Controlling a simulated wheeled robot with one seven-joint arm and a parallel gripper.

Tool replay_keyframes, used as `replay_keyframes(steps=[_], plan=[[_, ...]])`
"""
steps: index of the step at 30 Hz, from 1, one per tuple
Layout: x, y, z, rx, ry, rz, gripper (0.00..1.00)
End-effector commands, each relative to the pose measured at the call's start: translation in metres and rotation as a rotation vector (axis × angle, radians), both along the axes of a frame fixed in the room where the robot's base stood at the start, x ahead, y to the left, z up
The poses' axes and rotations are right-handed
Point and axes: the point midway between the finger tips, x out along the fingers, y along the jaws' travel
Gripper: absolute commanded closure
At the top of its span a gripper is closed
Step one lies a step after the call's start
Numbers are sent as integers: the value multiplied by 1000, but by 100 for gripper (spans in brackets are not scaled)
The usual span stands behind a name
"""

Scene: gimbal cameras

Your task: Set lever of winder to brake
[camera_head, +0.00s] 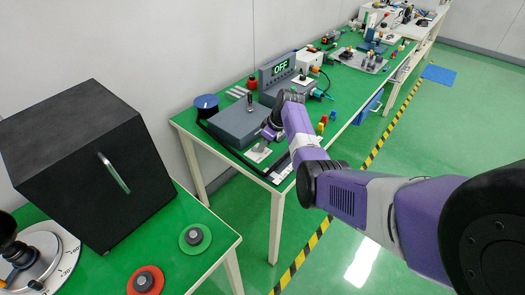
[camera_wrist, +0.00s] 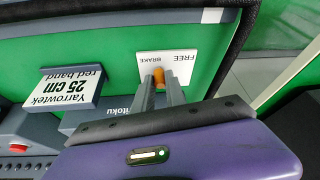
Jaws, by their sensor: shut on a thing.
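In the wrist view my gripper (camera_wrist: 160,90) has its two grey fingers close together around a small orange lever (camera_wrist: 159,75). The lever stands on a white plate (camera_wrist: 178,72) printed FREE and BRAKE, upside down in this view. The lever's tip is on the BRAKE side, close to that word; its base is hidden by the fingers. In the head view my gripper (camera_head: 266,137) reaches down at the front edge of the grey winder box (camera_head: 238,126), above the white plate (camera_head: 258,153). The lever itself cannot be made out there.
A sign (camera_wrist: 70,87) reading "Yarrowtek 25 cm red band" stands beside the plate. A grey unit (camera_head: 275,77) showing OFF is behind the winder. A large black box (camera_head: 90,165) stands on the nearer table.

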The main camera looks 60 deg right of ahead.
Motion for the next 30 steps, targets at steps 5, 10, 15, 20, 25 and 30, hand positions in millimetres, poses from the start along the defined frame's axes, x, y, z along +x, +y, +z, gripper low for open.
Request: replay_keyframes(steps=[5,10,15,20,25,30], plan=[[1,-5,-2,-2,-2,81,100],[2,-6,-1,-1,-2,126,100],[2,-6,0,-1,-2,141,100],[2,-6,1,-2,-2,142,100],[2,-6,1,-2,-2,142,82],[2,-6,1,-1,-1,141,62]])
